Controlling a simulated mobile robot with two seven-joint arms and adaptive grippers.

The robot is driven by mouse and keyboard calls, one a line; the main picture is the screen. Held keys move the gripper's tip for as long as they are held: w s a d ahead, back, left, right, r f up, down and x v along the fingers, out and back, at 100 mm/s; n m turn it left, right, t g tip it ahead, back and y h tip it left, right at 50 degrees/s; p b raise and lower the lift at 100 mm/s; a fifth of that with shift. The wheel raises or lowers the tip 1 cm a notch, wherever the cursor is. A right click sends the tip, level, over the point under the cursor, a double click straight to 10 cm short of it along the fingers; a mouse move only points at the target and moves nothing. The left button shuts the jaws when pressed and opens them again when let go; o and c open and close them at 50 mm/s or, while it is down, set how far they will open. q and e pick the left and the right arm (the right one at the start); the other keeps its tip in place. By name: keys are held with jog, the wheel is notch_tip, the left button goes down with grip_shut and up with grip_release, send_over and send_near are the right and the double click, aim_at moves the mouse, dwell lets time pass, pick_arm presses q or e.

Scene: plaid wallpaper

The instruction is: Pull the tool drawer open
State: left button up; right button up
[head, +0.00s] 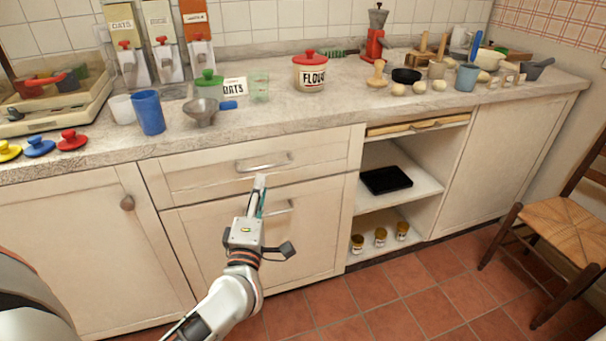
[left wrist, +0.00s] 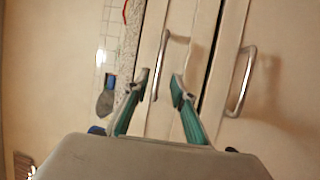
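The upper drawer (head: 215,177) under the counter has a pale front and a metal bar handle (head: 264,166), and it looks shut. Its handle also shows in the left wrist view (left wrist: 166,50). Below it is a deeper front (head: 205,235) with a similar handle (head: 283,208), also seen in the left wrist view (left wrist: 245,80). No label shows which is the tool drawer. My left gripper (head: 260,183) is just in front of the upper drawer. In the left wrist view its teal-padded fingers (left wrist: 161,80) are apart and empty, with the upper handle ahead of the gap. My right gripper is out of view.
The counter above holds a blue cup (head: 148,112), a measuring jug, a flour jar (head: 310,72) and dispensers. Open shelves (head: 415,185) are at right. A wooden chair (head: 560,230) stands far right.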

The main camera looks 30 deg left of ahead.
aim_at(265, 167)
pick_arm(q)
jog(key=x, duration=0.7)
jog(key=shift+w+a+r+b, duration=0.1)
jog(key=shift+w+a+b, duration=0.2)
jog(key=shift+b, duration=0.1)
grip_shut()
